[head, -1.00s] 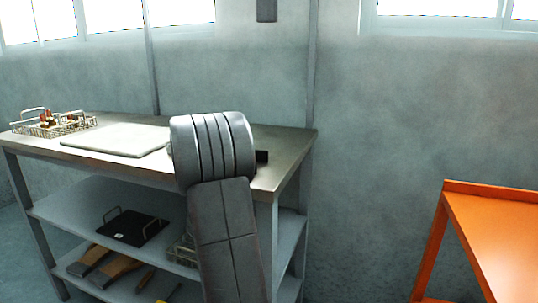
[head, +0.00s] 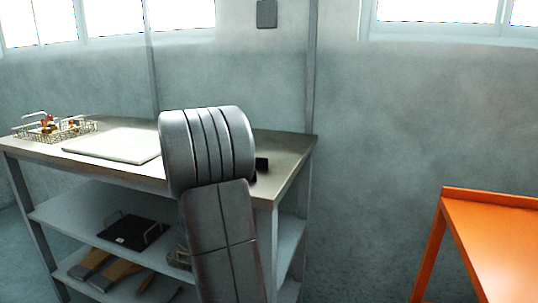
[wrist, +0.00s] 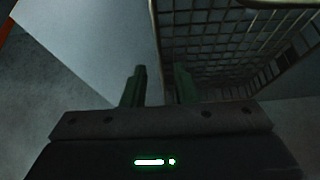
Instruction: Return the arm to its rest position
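My arm (head: 215,200) rises in the middle of the head view, in front of the workbench (head: 285,150). My gripper is hidden behind it there. In the wrist view my gripper (wrist: 161,84) shows two dark green fingers standing apart, with nothing held between them. A wire mesh basket (wrist: 225,50) lies beyond and to the right of the fingers in that view. I cannot tell how near the fingers are to it.
A wire basket (head: 55,130) with small items and a pale board (head: 115,145) are on the bench top. A black tray (head: 130,232) is on the shelf below. An orange table (head: 490,235) stands right, with open space between.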

